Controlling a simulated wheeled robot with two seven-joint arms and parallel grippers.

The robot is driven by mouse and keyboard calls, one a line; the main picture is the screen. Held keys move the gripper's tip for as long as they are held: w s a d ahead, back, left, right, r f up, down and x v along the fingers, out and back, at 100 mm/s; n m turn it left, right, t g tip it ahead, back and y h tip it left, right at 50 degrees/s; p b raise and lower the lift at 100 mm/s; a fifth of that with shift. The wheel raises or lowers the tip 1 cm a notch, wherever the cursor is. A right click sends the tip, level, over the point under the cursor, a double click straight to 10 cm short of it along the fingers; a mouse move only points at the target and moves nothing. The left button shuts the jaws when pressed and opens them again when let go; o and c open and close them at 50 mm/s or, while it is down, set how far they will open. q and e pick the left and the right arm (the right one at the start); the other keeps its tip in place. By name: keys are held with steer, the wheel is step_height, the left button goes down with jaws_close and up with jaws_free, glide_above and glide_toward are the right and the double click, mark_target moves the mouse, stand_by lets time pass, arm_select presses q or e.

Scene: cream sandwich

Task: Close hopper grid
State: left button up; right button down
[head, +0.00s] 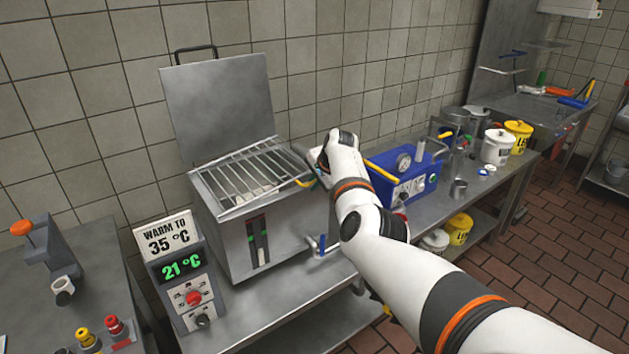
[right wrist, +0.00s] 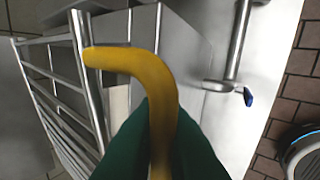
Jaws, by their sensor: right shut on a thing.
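The steel hopper (head: 228,240) stands on the bench with its solid lid (head: 220,103) raised at the back. The barred hopper grid (head: 248,178) lies across the hopper's mouth; I cannot tell whether it is fully flush with the rim. Its bars (right wrist: 62,104) show at the left of the right wrist view. A curved yellow handle (head: 305,183) is at the grid's right side. My right gripper (right wrist: 162,112) has its green fingers shut on this yellow handle (right wrist: 160,75). In the head view, my white right wrist hides most of the fingers. My left gripper is out of view.
A control box (head: 183,285) reading 21 °C stands left of the hopper. A blue machine with a gauge (head: 408,180) is close to the right of my wrist. A blue-handled tap (head: 321,245) sticks out low on the hopper. Pots and buckets stand farther right.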

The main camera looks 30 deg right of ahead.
stand_by(0.3)
steer(key=c, duration=1.5)
jaws_free()
steer(key=shift+r, duration=0.15)
steer(key=shift+s+r, duration=0.25)
steer(key=shift+r, duration=0.15)
steer(key=b+v, duration=0.1)
steer(key=v, duration=0.9)
steer(key=shift+s+d+r+b, duration=0.1)
steer(key=shift+s+r+b, duration=0.1)
steer(key=shift+s+b, duration=0.15)
